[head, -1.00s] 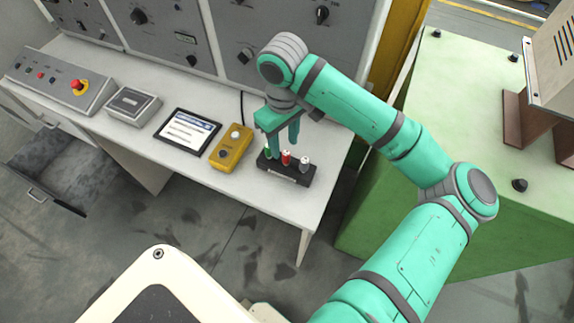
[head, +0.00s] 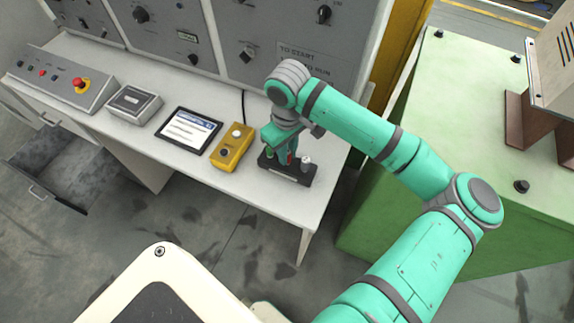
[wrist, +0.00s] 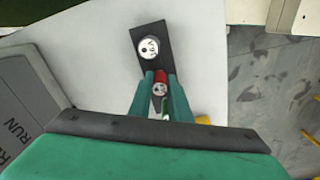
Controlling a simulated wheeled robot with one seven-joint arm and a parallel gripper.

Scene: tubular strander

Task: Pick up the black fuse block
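The black fuse block (head: 290,173) lies on the bench near its right end. It bears a green fuse (head: 269,151), a red fuse and a grey-white fuse (head: 306,161) in a row. My gripper (head: 289,157) points down over the block's middle. In the wrist view, my gripper's fingers (wrist: 161,82) stand close on both sides of the red fuse (wrist: 160,77), with no clear gap. The block (wrist: 149,27) and the white-topped fuse (wrist: 149,47) show beyond them. The green fuse is mostly hidden behind the fingers there.
A yellow box with buttons (head: 231,148) stands left of the block, then a tablet (head: 189,131) and a grey box (head: 134,103). A grey control cabinet (head: 285,45) rises behind. A green machine (head: 440,150) stands to the right. The bench's front edge is close to the block.

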